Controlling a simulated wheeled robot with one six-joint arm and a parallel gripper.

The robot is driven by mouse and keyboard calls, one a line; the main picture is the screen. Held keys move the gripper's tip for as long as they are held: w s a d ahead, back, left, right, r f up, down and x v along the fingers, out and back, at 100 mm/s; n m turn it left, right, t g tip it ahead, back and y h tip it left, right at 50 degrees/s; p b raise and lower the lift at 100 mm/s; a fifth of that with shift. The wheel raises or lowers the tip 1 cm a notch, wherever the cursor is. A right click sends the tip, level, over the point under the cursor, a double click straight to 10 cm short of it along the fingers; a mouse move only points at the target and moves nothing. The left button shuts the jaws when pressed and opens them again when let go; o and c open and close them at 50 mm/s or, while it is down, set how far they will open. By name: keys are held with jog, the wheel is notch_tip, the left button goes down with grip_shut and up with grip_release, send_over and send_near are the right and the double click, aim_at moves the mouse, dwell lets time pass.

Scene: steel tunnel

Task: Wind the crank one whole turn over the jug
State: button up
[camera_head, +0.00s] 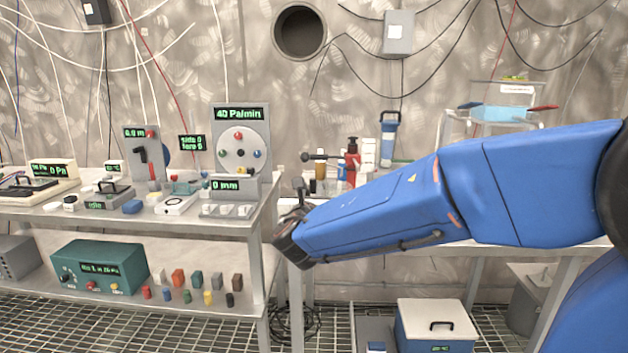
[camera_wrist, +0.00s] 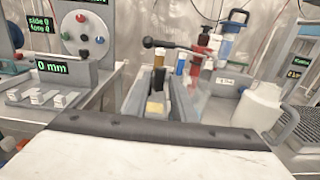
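A black crank arm with a round knob (camera_wrist: 149,42) reaches left from a red upright device (camera_wrist: 200,47) in the wrist view. In the head view the crank knob (camera_head: 305,157) and red device (camera_head: 352,163) stand behind my arm. A white jug-like container (camera_wrist: 258,105) stands at the right in the wrist view; my arm hides that spot in the head view. My gripper (camera_wrist: 158,95) has its grey fingers apart, with nothing visibly held, short of the crank. In the head view my gripper (camera_head: 299,187) is partly hidden by my wrist.
An amber and black cylinder (camera_wrist: 158,68) stands beyond the fingers, under the crank arm. A blue-topped filter (camera_wrist: 228,35) is behind. The left bench holds a dial panel (camera_head: 240,145) and several instruments.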

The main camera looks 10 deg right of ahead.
jog(key=x, duration=0.9)
grip_shut()
